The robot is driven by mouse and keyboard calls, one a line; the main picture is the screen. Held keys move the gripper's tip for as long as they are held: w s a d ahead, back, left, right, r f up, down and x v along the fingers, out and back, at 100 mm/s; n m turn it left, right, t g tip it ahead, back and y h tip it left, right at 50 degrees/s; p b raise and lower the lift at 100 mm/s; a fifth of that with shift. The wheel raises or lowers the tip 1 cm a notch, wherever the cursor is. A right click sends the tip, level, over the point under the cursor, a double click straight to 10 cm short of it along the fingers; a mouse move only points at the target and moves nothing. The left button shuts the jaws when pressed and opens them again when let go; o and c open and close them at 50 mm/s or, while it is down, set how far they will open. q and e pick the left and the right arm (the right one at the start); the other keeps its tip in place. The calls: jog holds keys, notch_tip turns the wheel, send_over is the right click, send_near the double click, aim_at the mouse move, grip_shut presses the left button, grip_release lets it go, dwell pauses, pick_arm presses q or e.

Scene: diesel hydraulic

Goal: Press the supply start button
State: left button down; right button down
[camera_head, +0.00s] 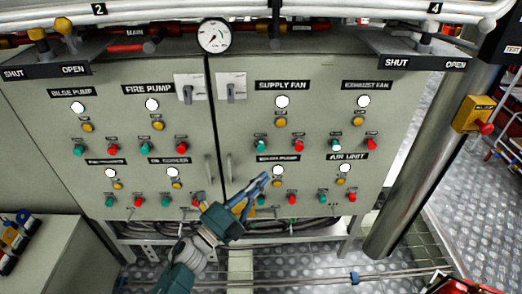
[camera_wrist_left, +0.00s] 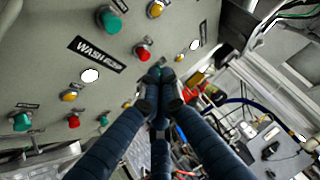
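The supply fan group is on the upper right half of the grey panel, under the SUPPLY FAN label (camera_head: 282,86). Its green start button (camera_head: 261,146) sits left of a red button (camera_head: 298,146), below a yellow lamp (camera_head: 280,122). In the left wrist view the green button (camera_wrist_left: 110,20) and red button (camera_wrist_left: 142,50) show above the WASH label (camera_wrist_left: 94,53). My left gripper (camera_head: 265,176) is in front of the lower panel, below the green button in the head view and apart from it. Its fingertips (camera_wrist_left: 160,77) come together, with nothing visible between them. My right gripper is not in view.
Similar groups of lamps and buttons surround it, including the exhaust fan's green button (camera_head: 334,146). Two door handles (camera_head: 229,168) and rotary switches (camera_head: 230,90) stand out from the panel. A thick metal post (camera_head: 412,165) stands at the right. Pipes run along the top.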

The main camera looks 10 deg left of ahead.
aim_at(261, 147)
pick_arm(q)
jog(key=shift+w, duration=0.1)
jog(key=w+a+b, duration=0.2)
jog(key=w+b, duration=0.1)
jog(key=w, duration=0.5)
jog(key=shift+w+a, duration=0.15)
jog(key=shift+w, duration=0.05)
dwell(0.4)
jog(key=shift+w, duration=0.1)
dwell(0.9)
jog(key=shift+w+a+b, duration=0.1)
jog(key=shift+w+b, duration=0.2)
jog(key=shift+b, duration=0.05)
jog(key=shift+w, duration=0.1)
